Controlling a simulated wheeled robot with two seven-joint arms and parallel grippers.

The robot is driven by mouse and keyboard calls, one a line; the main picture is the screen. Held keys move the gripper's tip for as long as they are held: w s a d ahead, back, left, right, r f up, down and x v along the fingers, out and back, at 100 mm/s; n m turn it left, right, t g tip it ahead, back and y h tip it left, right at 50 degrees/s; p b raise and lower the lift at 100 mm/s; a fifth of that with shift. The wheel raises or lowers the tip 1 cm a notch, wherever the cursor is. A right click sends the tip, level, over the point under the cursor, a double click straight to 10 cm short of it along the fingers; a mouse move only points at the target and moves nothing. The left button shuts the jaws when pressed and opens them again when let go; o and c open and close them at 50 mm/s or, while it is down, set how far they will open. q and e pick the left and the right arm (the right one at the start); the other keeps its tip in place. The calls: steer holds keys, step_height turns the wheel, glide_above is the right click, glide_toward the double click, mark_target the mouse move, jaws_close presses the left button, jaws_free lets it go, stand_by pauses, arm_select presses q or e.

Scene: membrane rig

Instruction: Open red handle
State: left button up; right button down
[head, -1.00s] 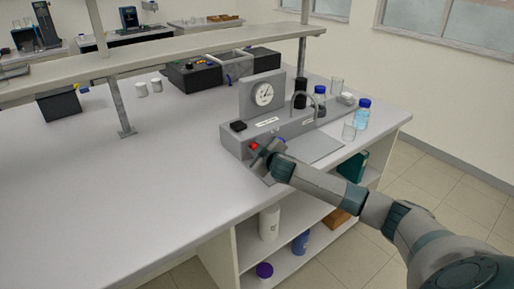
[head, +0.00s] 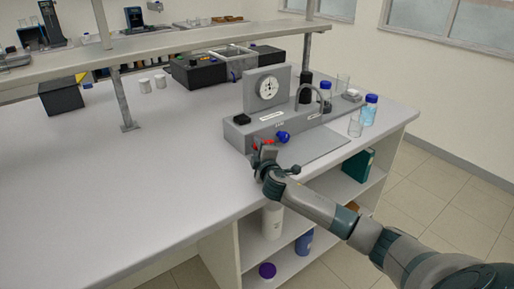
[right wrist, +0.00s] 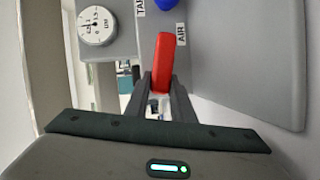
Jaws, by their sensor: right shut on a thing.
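The red handle (right wrist: 165,58) shows in the right wrist view, sticking out from between my right gripper's fingers (right wrist: 163,85), beside the "AIR" label. In the head view the red handle (head: 257,146) is a small red patch on the front of the grey rig (head: 235,136), partly hidden by the gripper. My right gripper (head: 262,156) is shut on the handle. A blue knob (head: 282,137) sits just right of it and shows at the top edge of the right wrist view (right wrist: 164,4). My left gripper is in neither view.
A round gauge (head: 268,88) stands on the rig's upright panel. A blue-capped bottle (head: 369,110), a glass beaker (head: 356,125) and a dark bottle (head: 325,98) stand at the rig's right. A shelf (head: 170,62) crosses the bench.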

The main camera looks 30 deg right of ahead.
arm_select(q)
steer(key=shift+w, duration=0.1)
arm_select(e)
steer(key=c, duration=1.5)
jaws_free()
steer(key=shift+s+a, duration=0.1)
steer(key=shift+s, duration=0.05)
steer(key=shift+s+a, duration=0.15)
steer(key=shift+s, duration=0.4)
steer(key=b+v, duration=0.2)
steer(key=v, duration=1.2)
steer(key=shift+s+a+b, duration=0.1)
steer(key=shift+s+b, duration=0.25)
steer(key=shift+s, duration=0.05)
steer(key=shift+s+a+r, duration=0.1)
steer(key=shift+s+a, duration=0.05)
steer(key=shift+s, duration=0.4)
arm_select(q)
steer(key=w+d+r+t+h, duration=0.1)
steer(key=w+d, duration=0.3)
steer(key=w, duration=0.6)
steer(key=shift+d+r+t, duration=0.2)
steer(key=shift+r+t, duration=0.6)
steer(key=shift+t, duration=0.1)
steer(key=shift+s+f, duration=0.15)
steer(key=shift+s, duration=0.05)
